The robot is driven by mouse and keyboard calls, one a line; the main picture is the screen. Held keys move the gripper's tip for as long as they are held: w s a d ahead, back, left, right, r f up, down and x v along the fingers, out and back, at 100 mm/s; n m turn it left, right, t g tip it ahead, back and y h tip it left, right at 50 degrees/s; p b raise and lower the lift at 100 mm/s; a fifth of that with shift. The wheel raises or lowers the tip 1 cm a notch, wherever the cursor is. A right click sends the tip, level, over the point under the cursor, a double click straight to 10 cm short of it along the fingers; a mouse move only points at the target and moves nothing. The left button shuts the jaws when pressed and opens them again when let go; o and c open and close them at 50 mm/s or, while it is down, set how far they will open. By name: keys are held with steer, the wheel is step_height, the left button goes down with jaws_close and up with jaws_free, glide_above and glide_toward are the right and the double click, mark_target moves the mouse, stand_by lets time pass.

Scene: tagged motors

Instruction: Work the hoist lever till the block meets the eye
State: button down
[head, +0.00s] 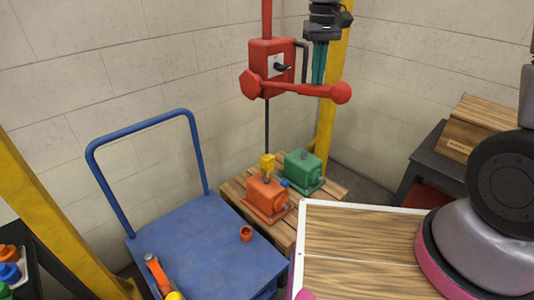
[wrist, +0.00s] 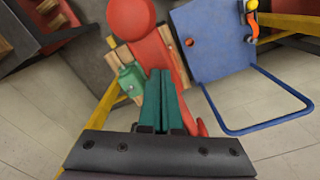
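The red hoist (head: 264,50) hangs from a red bar near the yellow post. Its red lever (head: 300,90) lies almost level across the front with a round knob at each end. A dark line runs down to the yellow block (head: 267,163), which is just above the orange motor (head: 268,193); I cannot tell whether it touches the eye there. My gripper (head: 318,82) points down with its teal fingertips at the lever near the right knob. In the wrist view the teal fingers (wrist: 160,74) are together in front of the red lever (wrist: 143,52); contact is unclear.
A green motor (head: 303,168) stands beside the orange one on a wooden pallet (head: 335,190). A wood-topped surface (head: 355,245) is at front right.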

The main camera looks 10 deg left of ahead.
mark_target(318, 94)
steer(key=shift+s+d+f, duration=0.1)
steer(key=shift+d+f, duration=0.05)
steer(key=shift+f, duration=0.7)
steer(key=shift+s+d+f, duration=0.1)
steer(key=shift+f, duration=0.8)
steer(key=shift+s+d+f, duration=0.1)
steer(key=shift+d+f, duration=0.05)
steer(key=shift+f, duration=0.7)
step_height(318, 94, down, 2)
steer(key=shift+f, duration=0.1)
steer(key=r, duration=1)
steer(key=shift+w+a, duration=0.3)
steer(key=shift+a, duration=0.1)
